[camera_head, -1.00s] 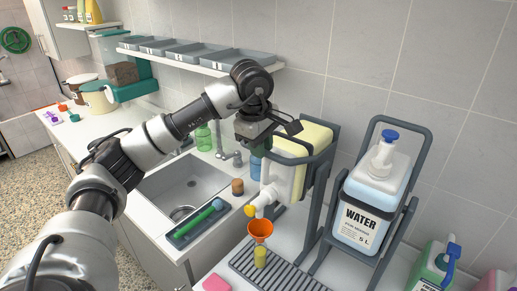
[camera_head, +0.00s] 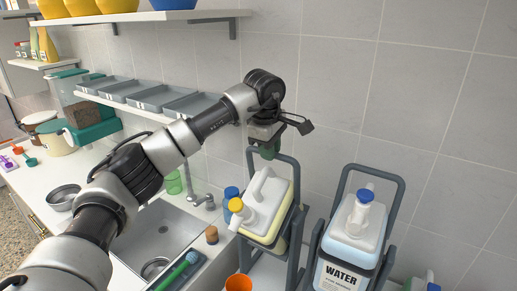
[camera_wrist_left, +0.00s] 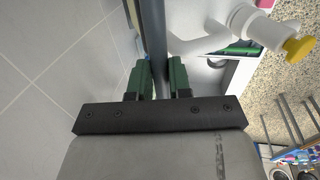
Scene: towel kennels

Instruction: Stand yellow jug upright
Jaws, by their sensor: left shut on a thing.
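The yellow jug (camera_head: 264,217) has a white upper part, pale yellow contents and a yellow cap (camera_head: 236,204). My left gripper (camera_head: 268,152) is at the cradle's top bar, behind the jug. In the left wrist view its green fingers (camera_wrist_left: 161,78) are shut on the grey bar (camera_wrist_left: 156,35). The jug's white handle and yellow cap (camera_wrist_left: 298,48) show at the right there. My right gripper is not in view.
A water jug (camera_head: 352,240) stands in a similar frame to the right. An orange funnel (camera_head: 238,284) is below the yellow jug's spout. The sink (camera_head: 160,235) lies left. A blue-capped bottle (camera_head: 230,197) and a brown jar (camera_head: 211,235) stand near the cradle.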

